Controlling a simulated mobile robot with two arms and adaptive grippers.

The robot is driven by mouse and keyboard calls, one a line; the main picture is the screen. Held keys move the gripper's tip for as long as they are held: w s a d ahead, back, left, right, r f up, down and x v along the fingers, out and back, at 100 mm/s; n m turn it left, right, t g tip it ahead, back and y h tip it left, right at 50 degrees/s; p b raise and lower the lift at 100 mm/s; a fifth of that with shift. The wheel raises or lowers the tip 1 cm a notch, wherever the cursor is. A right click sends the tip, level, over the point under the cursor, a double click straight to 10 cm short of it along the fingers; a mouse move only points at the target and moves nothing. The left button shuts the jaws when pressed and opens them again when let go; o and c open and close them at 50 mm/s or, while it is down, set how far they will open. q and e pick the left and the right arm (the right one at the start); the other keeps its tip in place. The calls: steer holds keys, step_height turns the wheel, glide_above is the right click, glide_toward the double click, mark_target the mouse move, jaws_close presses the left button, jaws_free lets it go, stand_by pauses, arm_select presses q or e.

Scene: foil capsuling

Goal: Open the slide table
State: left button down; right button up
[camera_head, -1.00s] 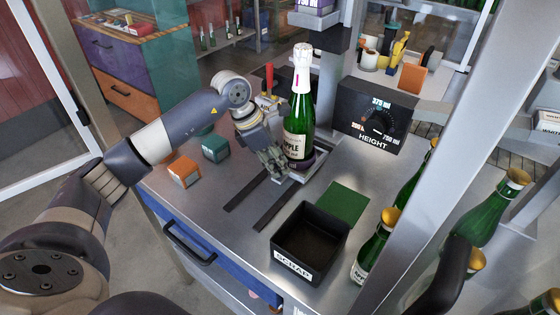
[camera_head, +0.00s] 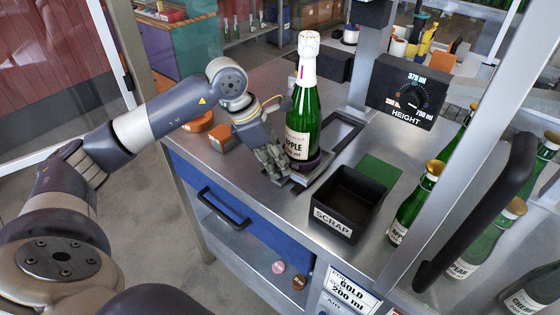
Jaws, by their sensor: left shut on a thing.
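The slide table (camera_head: 322,172) is a small metal plate on dark rails (camera_head: 346,128), now near the front of the bench. A green bottle (camera_head: 302,112) with a white foil top and an apple label stands upright on it in a dark round holder. My left gripper (camera_head: 283,178) is at the plate's front left edge, below and left of the bottle. It is shut on the slide table's front edge or handle; its fingers hide the exact grip. Bare rails show behind the plate. My right gripper is not in view.
A black SCRAP bin (camera_head: 345,203) stands close right of the slide table, with a green mat (camera_head: 379,173) behind it. Several green bottles (camera_head: 415,207) stand at the right. A HEIGHT dial box (camera_head: 408,92) is behind.

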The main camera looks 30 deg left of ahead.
arm_select(q)
steer(key=shift+s+a+r, duration=0.1)
steer(key=shift+s, duration=0.15)
steer(key=c, duration=1.4)
jaws_free()
steer(key=v, duration=0.8)
